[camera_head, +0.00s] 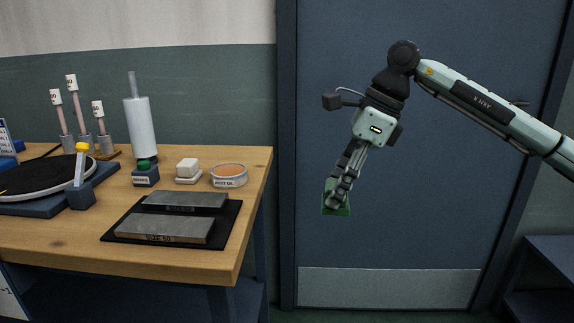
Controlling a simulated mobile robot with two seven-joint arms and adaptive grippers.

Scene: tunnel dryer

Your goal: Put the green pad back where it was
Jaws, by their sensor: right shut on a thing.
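The green pad (335,209) is held by my right gripper (338,196) in front of the blue door, in the air to the right of the wooden table. The fingers are shut on it and hide much of it; its lower end and edges show. A black mat (233,222) with two grey metal blocks lies near the table's front right. My left gripper is not in the picture.
The wooden table (255,192) carries a white block on a stand (187,169), a round tin (229,176), a paper roll (140,127), a turntable (48,176) and a yellow-knobbed lever (81,180). Bare wood shows along the right edge.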

